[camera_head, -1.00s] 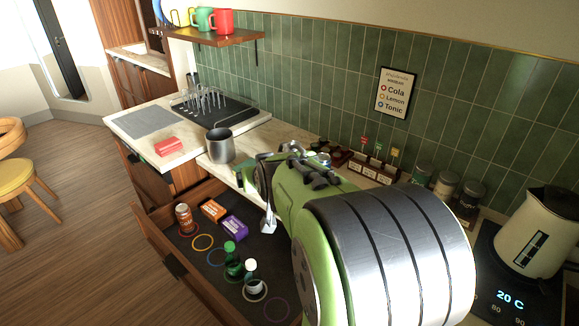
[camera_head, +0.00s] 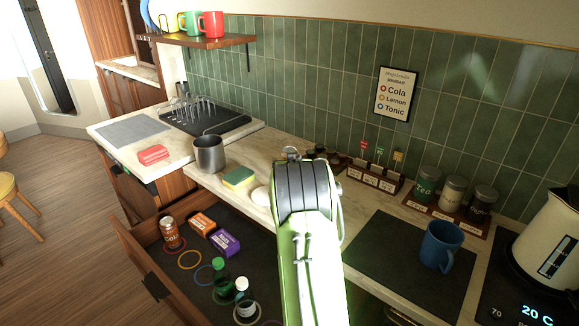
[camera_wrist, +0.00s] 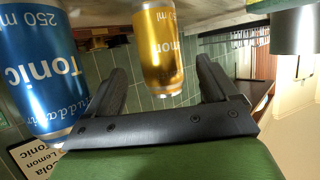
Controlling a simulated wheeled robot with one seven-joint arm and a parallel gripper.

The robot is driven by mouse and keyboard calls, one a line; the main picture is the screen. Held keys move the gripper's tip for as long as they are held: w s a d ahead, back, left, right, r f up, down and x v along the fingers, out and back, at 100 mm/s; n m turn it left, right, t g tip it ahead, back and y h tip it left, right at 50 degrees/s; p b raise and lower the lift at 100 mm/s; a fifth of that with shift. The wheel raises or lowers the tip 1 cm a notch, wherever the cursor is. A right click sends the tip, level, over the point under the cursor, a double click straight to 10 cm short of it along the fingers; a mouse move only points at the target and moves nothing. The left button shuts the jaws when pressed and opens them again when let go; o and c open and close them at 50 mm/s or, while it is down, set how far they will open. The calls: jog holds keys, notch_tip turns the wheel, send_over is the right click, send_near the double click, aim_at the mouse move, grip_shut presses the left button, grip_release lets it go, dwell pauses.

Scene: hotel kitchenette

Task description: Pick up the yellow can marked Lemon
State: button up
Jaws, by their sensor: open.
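The yellow can marked Lemon (camera_wrist: 160,45) shows in the wrist view, which looks upside down. It is beyond my gripper (camera_wrist: 163,66), lined up with the gap between the two fingers. The fingers are apart and nothing is held; I cannot tell how far the can is from the fingertips. A blue can marked Tonic (camera_wrist: 42,65) is close on the left of the left finger. In the head view my arm hides both cans and the gripper.
A metal cup (camera_head: 209,154), a sponge (camera_head: 239,178) and a blue mug (camera_head: 440,246) stand on the counter. Tea jars (camera_head: 453,193) line the wall. A kettle (camera_head: 551,236) stands at right.

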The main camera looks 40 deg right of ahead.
jog(key=x, duration=0.4)
jog(key=shift+a+f, duration=0.1)
jog(key=shift+s+a, duration=0.1)
jog(key=shift+s, duration=0.05)
jog(key=c, duration=1.3)
